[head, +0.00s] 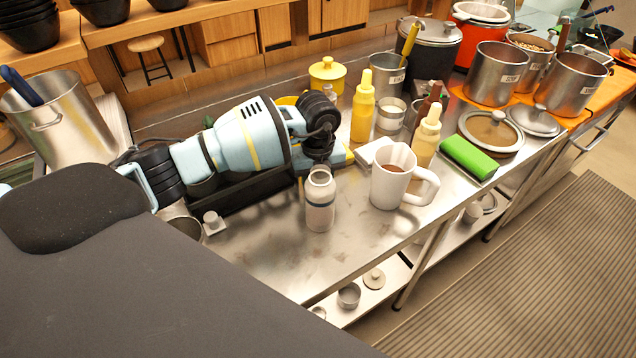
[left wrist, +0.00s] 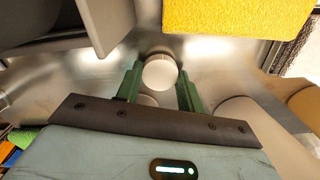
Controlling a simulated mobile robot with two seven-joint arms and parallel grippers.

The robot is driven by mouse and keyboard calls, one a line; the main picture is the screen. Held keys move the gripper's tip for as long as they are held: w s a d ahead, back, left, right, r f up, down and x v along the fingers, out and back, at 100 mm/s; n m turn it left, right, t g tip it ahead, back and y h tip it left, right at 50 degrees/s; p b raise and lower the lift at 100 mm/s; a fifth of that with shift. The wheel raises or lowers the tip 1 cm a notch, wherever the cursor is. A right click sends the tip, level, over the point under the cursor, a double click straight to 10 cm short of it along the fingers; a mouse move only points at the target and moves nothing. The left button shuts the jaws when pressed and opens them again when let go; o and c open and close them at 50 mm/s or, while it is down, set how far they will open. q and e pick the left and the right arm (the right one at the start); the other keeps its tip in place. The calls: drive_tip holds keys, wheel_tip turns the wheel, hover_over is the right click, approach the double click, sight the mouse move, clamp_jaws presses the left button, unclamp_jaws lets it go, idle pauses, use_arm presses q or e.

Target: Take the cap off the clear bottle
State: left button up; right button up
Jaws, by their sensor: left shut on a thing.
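My right gripper is in neither view.
A white mug (head: 393,182) stands right of the bottle. A small pale block (head: 214,222) lies left of the bottle. The counter's front edge is clear before the bottle.

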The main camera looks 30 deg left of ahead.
use_arm(q)
drive_tip(key=shift+f, duration=0.35)
drive_tip(key=o, duration=1.1)
drive_tip(key=shift+r, duration=0.1)
wheel_tip(320, 180, up, 12)
drive_tip(key=shift+p, duration=0.3)
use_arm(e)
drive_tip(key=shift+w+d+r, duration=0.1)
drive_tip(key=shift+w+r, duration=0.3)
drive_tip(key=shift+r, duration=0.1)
use_arm(q)
drive_tip(key=shift+r, duration=0.1)
